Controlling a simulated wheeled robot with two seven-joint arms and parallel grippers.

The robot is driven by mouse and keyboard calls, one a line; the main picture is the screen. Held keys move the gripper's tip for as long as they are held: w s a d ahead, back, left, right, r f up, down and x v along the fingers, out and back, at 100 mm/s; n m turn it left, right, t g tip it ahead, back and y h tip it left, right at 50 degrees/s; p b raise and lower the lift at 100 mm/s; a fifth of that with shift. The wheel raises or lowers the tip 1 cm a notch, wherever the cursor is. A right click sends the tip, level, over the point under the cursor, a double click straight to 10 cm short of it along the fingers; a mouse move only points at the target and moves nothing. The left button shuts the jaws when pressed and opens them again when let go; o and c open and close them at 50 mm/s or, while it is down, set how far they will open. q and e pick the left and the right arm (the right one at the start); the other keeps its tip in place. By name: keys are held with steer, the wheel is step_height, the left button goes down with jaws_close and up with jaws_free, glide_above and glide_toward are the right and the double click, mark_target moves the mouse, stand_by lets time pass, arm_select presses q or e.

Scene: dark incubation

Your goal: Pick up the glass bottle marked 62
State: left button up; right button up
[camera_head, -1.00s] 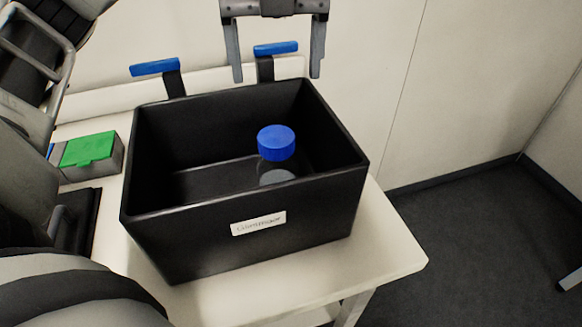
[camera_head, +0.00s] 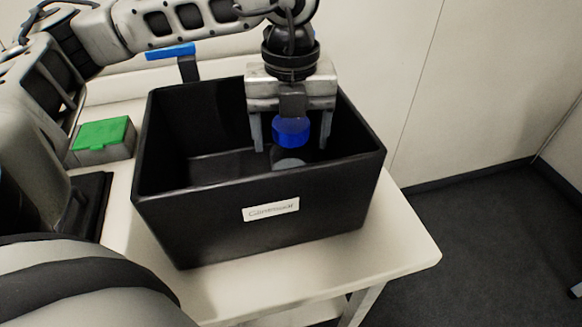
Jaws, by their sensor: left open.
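A glass bottle with a blue cap (camera_head: 291,132) stands upright inside a black bin. Its body is mostly hidden by the bin's front wall, and no number can be read on it. My left gripper (camera_head: 291,147) points down into the bin, with one finger on each side of the blue cap. The fingers are open, with visible gaps between them and the cap. My right gripper is not in view.
The black bin (camera_head: 190,225) has high walls and a white label (camera_head: 271,209) on its front. It stands on a white table (camera_head: 400,235). A grey box with a green lid (camera_head: 102,134) and a blue-topped handle (camera_head: 171,51) are at the left. Dark floor is at the right.

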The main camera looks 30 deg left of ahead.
arm_select(q)
steer(key=c, duration=1.7)
